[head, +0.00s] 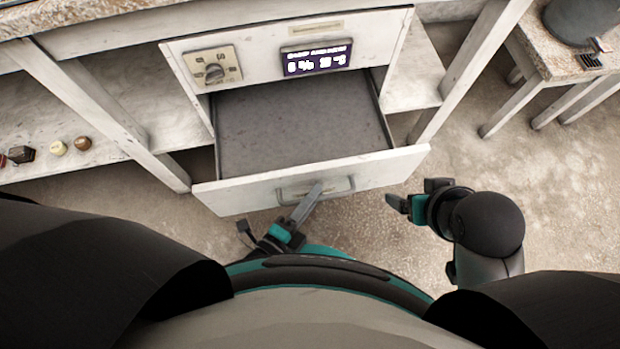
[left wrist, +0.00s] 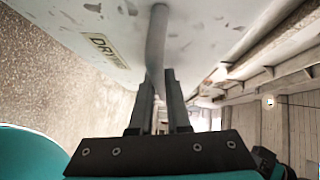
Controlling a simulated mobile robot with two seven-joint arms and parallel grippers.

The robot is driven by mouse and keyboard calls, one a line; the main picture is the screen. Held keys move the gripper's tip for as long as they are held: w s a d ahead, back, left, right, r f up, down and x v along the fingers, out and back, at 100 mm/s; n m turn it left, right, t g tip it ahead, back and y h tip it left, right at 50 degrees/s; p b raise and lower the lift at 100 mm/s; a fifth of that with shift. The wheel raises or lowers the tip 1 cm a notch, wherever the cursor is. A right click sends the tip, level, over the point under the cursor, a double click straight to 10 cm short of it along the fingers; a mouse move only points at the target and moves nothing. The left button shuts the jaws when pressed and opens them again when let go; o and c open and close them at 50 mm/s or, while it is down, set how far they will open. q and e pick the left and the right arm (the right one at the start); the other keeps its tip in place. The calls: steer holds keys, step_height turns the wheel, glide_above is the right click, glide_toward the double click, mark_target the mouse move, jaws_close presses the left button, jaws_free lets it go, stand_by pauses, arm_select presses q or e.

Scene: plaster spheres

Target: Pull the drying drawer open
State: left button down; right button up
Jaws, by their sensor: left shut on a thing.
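The drying drawer (head: 235,195) is white and stands well out of the cabinet, its flat grey inside (head: 300,125) bare. Its bar handle (head: 342,187) is on the front panel. My left gripper (head: 314,192) is shut on the handle from the front. In the left wrist view the handle (left wrist: 157,40) runs down between the fingers (left wrist: 160,78), beside a label (left wrist: 108,48) whose start reads "DR". My right gripper (head: 398,205) hangs in front of the drawer's right end, apart from it; its finger gap is unclear.
Above the drawer, the cabinet face carries a dial (head: 212,67) and a lit display (head: 317,60). A side table (head: 545,65) with a grey vessel (head: 585,20) stands at right. The floor at right is clear.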

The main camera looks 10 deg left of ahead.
arm_select(q)
steer(key=shift+s+d, duration=0.15)
steer(key=shift+s, duration=0.5)
arm_select(e)
steer(key=shift+s+d, duration=0.1)
arm_select(q)
steer(key=c, duration=0.9)
jaws_free()
steer(key=p+v, duration=0.3)
steer(key=v, duration=1.2)
arm_select(e)
step_height(320, 180, down, 7)
steer(key=g, duration=0.1)
arm_select(q)
steer(key=shift+s, duration=0.1)
arm_select(e)
steer(key=shift+r, duration=0.15)
